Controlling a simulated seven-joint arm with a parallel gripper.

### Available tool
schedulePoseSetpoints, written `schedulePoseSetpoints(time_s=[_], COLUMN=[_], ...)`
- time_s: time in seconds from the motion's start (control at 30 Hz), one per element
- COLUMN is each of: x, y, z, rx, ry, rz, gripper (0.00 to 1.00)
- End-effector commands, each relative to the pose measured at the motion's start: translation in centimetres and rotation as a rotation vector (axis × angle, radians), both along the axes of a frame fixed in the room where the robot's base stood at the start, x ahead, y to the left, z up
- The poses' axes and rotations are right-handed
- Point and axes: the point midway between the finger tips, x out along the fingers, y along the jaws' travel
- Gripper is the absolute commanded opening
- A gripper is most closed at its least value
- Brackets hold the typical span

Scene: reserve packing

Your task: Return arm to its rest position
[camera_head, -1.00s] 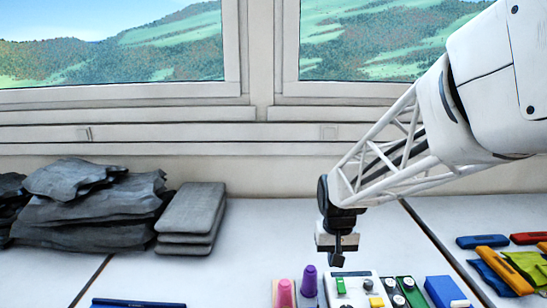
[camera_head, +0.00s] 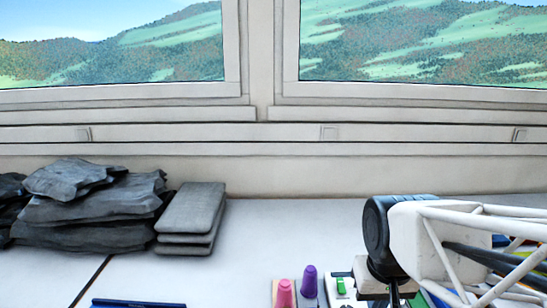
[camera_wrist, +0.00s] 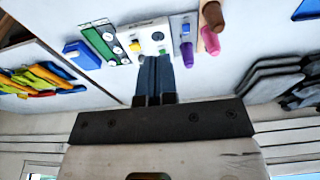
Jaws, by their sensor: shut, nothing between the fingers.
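My gripper (camera_wrist: 154,78) shows in the wrist view with its two dark fingers together and nothing between them. In the head view my arm comes in from the lower right, and the fingertips are cut off or hidden near the bottom edge. A white box with knobs and a green switch (camera_head: 341,287) stands partly behind my wrist; the wrist view shows this white box (camera_wrist: 152,36) just beyond the fingertips. I cannot tell the gap between them.
A pink peg (camera_head: 284,293) and a purple peg (camera_head: 309,281) stand left of the white box. Dark folded cloths (camera_head: 95,205) and grey pads (camera_head: 191,215) lie at the left. A blue block (camera_wrist: 82,54) shows in the wrist view. The table's middle back is clear.

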Motion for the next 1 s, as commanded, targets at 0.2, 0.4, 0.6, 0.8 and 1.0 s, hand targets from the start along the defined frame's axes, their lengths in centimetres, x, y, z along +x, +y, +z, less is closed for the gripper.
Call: schedulePoseSetpoints(time_s=[0.2, 0.4, 0.6, 0.8, 1.0], x=[-3.5, -4.9, -5.1, -5.1, -5.0], y=[-0.4, -0.5, -0.6, -0.6, -0.5], z=[0.2, 0.1, 0.1, 0.1, 0.1], rx=[-0.003, -0.005, -0.005, -0.005, -0.005], ry=[-0.032, -0.043, -0.044, -0.044, -0.043], rz=[-0.003, -0.004, -0.004, -0.004, -0.004], gripper=[0.00, 0.00, 0.00, 0.11, 0.41])
